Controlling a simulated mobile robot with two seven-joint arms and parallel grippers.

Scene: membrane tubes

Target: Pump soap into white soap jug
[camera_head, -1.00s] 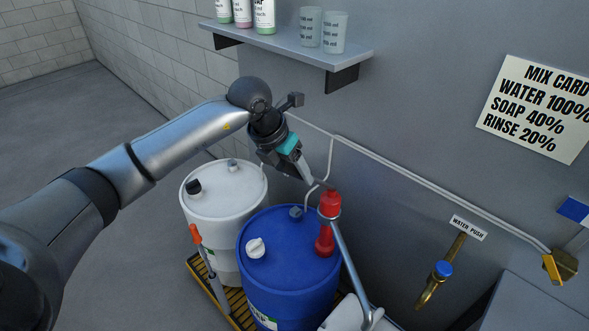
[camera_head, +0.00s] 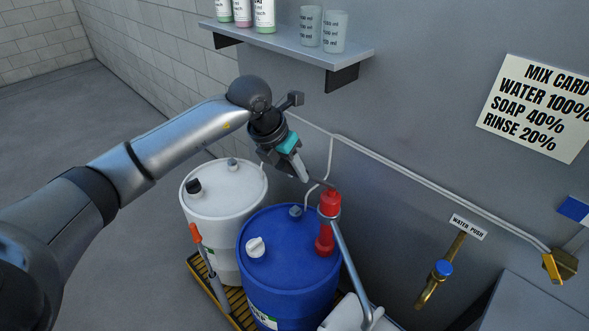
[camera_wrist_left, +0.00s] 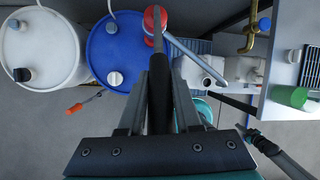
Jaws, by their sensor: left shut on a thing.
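The red hand pump (camera_head: 326,240) stands upright on the blue soap drum (camera_head: 290,265); its grey spout (camera_head: 348,262) slopes down to the right. My left gripper (camera_head: 304,175) is above the drum, left of the pump head, shut on the dark pump lever (camera_wrist_left: 160,85), which runs up to the red pump top (camera_wrist_left: 154,20) in the left wrist view. A white jug (camera_head: 343,314) shows partly at the bottom edge near the spout end. Two white containers are near the spout in the wrist view. A dark gripper-like shape, likely my right gripper (camera_wrist_left: 258,138), is at lower right; its jaws are unclear.
A white drum (camera_head: 222,207) stands left of the blue one on a yellow pallet (camera_head: 238,308). A brass water tap (camera_head: 434,284) is on the wall at right. A shelf (camera_head: 290,45) with bottles and cups is above. Open floor lies to the left.

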